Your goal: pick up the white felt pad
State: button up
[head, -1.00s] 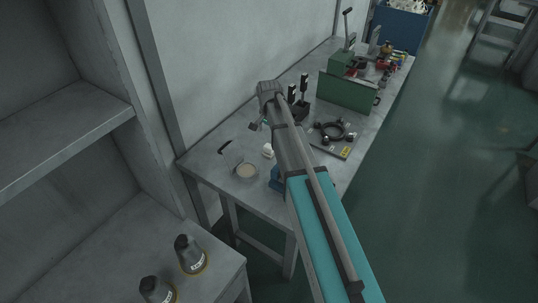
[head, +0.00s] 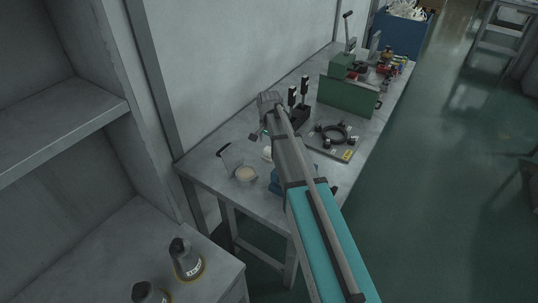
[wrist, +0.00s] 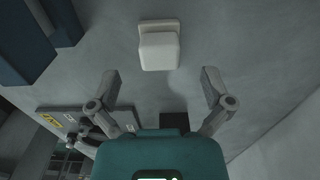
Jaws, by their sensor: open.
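The white felt pad (wrist: 159,47) shows in the wrist view as a small white block with a squarish face, at the top middle on the grey table. In the head view it is a small white shape (head: 267,153) just left of my arm, partly hidden by it. My gripper (wrist: 160,80) is open and empty in the wrist view. Its two fingers stand wide apart, and the pad lies beyond the fingertips, roughly centred between them. No contact shows. In the head view my gripper (head: 257,134) is small above the table, near the pad.
A blue block (wrist: 25,40) is at the wrist view's upper left.

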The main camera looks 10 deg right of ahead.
aim_at(269, 148)
jog(key=shift+f, duration=0.1)
jog(key=shift+f+b, duration=2.55)
jog(key=shift+b, duration=0.05)
jog(key=c, duration=1.3)
jog(key=shift+r, duration=0.2)
notch_tip(269, 148, up, 10)
jog(key=p, duration=1)
jog(key=shift+f, duration=0.15)
